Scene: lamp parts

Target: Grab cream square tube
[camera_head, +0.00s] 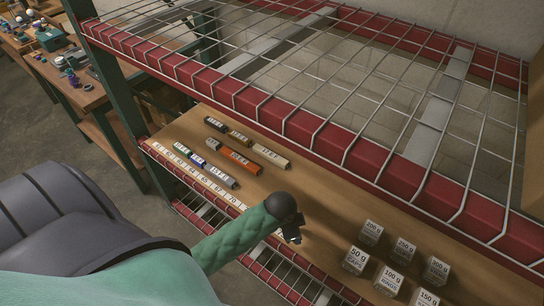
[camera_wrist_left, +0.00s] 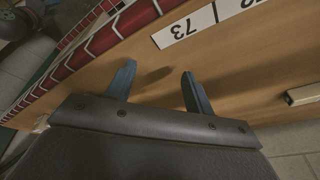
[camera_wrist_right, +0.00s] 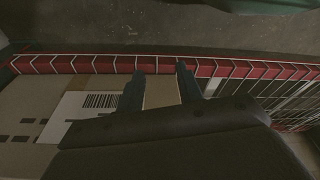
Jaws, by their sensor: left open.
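Several square tubes lie in rows on the wooden shelf in the head view. The cream square tube (camera_head: 271,156) lies at the right end of the back row, to the right of an orange tube (camera_head: 240,161). My left gripper (camera_head: 291,232) is over the shelf board, nearer the front edge and apart from the tubes. In the left wrist view its fingers (camera_wrist_left: 159,72) are spread with nothing between them. A pale bar-like piece (camera_wrist_left: 304,94) shows at that view's right edge; I cannot tell which tube it is. My right gripper (camera_wrist_right: 161,70) is open and empty.
Several labelled weight blocks (camera_head: 357,259) stand at the right. A numbered strip (camera_head: 195,175) runs along the front edge. A red-edged wire shelf (camera_head: 300,125) hangs above the board. The right wrist view shows a cardboard box with a barcode label (camera_wrist_right: 88,108) near a red edge.

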